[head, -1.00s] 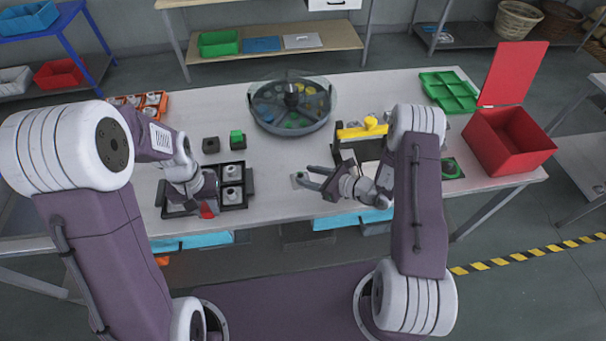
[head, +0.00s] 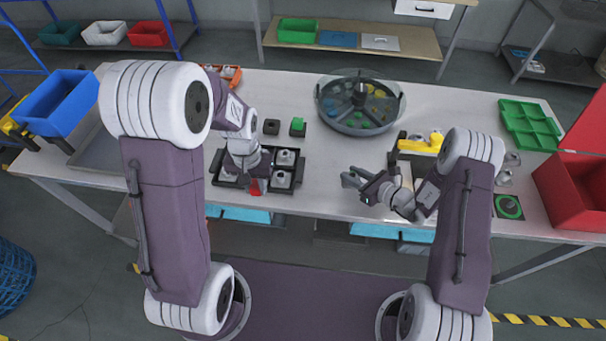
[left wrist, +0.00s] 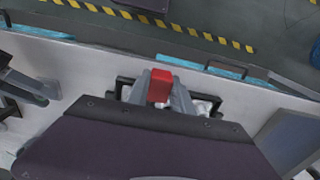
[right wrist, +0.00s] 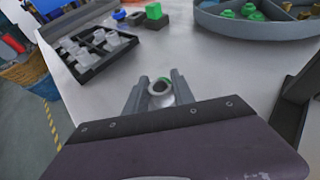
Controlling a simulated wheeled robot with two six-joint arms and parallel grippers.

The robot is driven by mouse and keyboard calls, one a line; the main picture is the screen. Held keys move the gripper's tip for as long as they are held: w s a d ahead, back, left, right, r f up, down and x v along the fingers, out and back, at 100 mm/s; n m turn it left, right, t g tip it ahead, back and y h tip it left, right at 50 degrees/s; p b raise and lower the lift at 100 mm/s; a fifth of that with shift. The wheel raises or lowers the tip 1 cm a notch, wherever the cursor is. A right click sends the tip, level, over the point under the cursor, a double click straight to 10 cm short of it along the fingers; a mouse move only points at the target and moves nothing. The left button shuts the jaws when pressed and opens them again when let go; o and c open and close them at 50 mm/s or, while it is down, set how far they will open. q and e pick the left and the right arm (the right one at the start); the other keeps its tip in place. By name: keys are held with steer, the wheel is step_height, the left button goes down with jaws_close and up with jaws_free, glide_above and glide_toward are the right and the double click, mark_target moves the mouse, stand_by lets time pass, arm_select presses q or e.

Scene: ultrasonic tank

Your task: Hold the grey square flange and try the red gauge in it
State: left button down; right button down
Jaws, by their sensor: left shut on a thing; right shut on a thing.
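The red gauge (head: 256,188) is held between the fingertips of my left gripper (head: 250,180), over the front edge of the black tray. In the left wrist view it is a red block (left wrist: 159,86) between the two grey fingers. My right gripper (head: 352,178) is low over the table's front, right of the tray. In the right wrist view its fingers are shut on the grey flange (right wrist: 160,99), whose round rim and dark hole show, with a little green at its far side. The fingers hide the rest of the flange. Gauge and flange are apart.
The black tray (head: 297,187) holds several grey flanges. A dark block (head: 271,127) and a green-topped block (head: 298,127) stand behind it. A round tank (head: 359,130) is at the back; a yellow-topped fixture (head: 421,145) stands right of my right gripper.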

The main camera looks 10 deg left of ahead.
arm_select(q)
steer(key=shift+s+n, duration=0.55)
steer(key=shift+n, duration=0.45)
steer(key=shift+w+r+n, duration=0.1)
steer(key=shift+r+n, duration=0.2)
steer(key=shift+n, duration=0.3)
steer(key=w+d+r+n, duration=0.1)
steer(key=w+r+n, duration=0.35)
steer(key=w, duration=0.25)
steer(key=w+d+r+n, duration=0.2)
steer(key=w+d+n, duration=0.2)
steer(key=w+d, duration=0.8)
steer(key=s+d+f+m, duration=0.1)
steer(key=d, duration=0.5)
steer(key=s+d+f+m, duration=0.1)
steer(key=s+d+f, duration=0.1)
steer(key=d, duration=0.3)
steer(key=shift+m, duration=0.35)
steer(key=shift+s+d+f, duration=0.35)
steer(key=shift+d+f, duration=0.2)
steer(key=shift+f, duration=0.7)
steer(key=shift+s+d+f, duration=0.35)
steer(key=shift+d+f, duration=0.25)
steer(key=shift+f, duration=0.7)
steer(key=shift+s+d+f, duration=0.35)
steer(key=shift+d+f, duration=0.2)
steer(key=shift+f, duration=0.7)
